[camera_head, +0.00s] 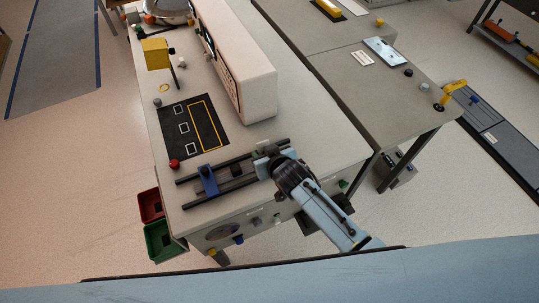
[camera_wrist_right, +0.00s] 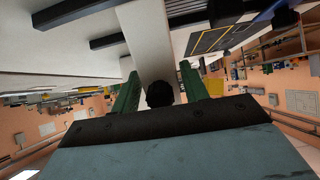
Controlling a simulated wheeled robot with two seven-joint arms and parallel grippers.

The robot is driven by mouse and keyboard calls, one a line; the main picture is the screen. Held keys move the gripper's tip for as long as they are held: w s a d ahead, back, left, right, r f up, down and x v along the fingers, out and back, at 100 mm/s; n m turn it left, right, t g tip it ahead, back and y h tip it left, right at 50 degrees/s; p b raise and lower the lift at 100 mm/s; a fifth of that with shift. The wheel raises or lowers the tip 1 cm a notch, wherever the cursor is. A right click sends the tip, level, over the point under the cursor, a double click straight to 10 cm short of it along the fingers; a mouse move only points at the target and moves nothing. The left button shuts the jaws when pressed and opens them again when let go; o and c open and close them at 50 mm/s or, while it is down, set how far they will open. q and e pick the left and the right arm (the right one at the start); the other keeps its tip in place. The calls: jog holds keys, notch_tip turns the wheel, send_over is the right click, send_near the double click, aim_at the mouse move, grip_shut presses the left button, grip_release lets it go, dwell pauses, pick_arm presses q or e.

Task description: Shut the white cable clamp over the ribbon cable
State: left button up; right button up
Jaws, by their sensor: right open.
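My right arm reaches in from the lower right in the head view, with its gripper (camera_head: 268,163) at the right end of the dark rails (camera_head: 228,161). In the right wrist view its two green fingers (camera_wrist_right: 157,78) stand apart. A pale bar (camera_wrist_right: 147,38) runs away beyond them, and a dark round part (camera_wrist_right: 159,94) shows between them. I cannot tell whether the fingers touch anything. A blue block (camera_head: 207,181) sits on the rails left of the gripper. I cannot make out the white cable clamp or the ribbon cable for sure; the gripper may hide them. My left gripper is not in view.
A black mat (camera_head: 177,136) with yellow and white outlines lies behind the rails. A large pale housing (camera_head: 249,88) stands to its right. A red knob (camera_head: 174,164) is near the rails' left end. Red (camera_head: 150,206) and green (camera_head: 160,241) bins hang at the table's left side.

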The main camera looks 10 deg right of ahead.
jog(key=p+v, duration=0.1)
jog(key=v, duration=1.2)
jog(key=shift+p, duration=0.4)
